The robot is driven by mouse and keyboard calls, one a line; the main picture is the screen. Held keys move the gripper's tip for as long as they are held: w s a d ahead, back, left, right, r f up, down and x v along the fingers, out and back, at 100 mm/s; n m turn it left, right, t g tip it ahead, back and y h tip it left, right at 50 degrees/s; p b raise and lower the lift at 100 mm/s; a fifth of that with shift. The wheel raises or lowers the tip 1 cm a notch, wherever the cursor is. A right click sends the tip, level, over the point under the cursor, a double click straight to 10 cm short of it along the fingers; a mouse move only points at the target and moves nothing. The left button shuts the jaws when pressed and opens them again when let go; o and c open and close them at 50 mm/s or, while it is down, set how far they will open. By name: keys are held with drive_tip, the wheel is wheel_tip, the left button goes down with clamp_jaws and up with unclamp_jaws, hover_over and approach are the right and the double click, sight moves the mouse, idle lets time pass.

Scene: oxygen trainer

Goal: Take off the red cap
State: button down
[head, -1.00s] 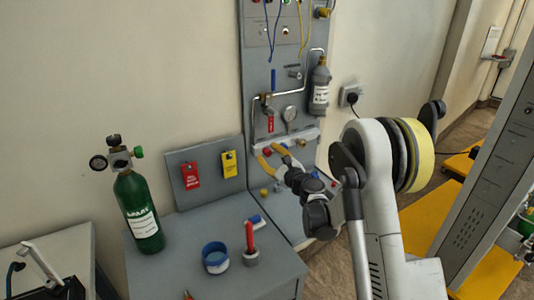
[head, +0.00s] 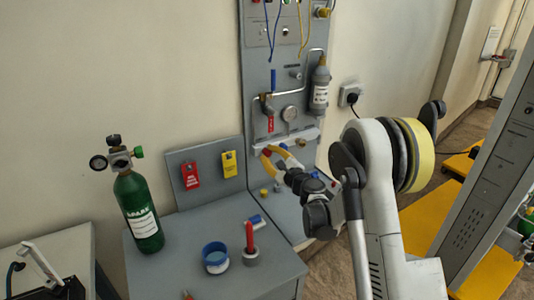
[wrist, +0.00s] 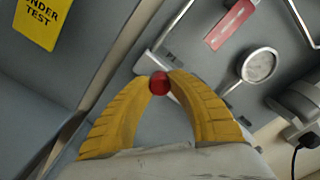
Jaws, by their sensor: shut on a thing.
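The small round red cap (wrist: 159,84) sits between the tips of my gripper's two yellow fingers in the wrist view. My gripper (wrist: 161,78) is shut on it, with a fingertip against each side. Only a bit of red shows at the fingertips there. Whether the cap is still seated on its fitting cannot be told, as what lies behind it is hidden.
Above my gripper are a round gauge (head: 289,114), a red-handled valve (head: 270,122) and bent piping. A grey bottle (head: 320,88) hangs at the panel's right. The bench (head: 190,262) at left holds a green cylinder (head: 140,210), a blue-rimmed roll (head: 215,258) and a red-handled tool.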

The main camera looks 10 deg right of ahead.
drive_tip(key=n, duration=0.3)
idle(0.4)
drive_tip(key=shift+n, duration=0.3)
drive_tip(key=shift+n, duration=1.6)
drive_tip(key=n, duration=0.2)
drive_tip(key=shift+n, duration=0.8)
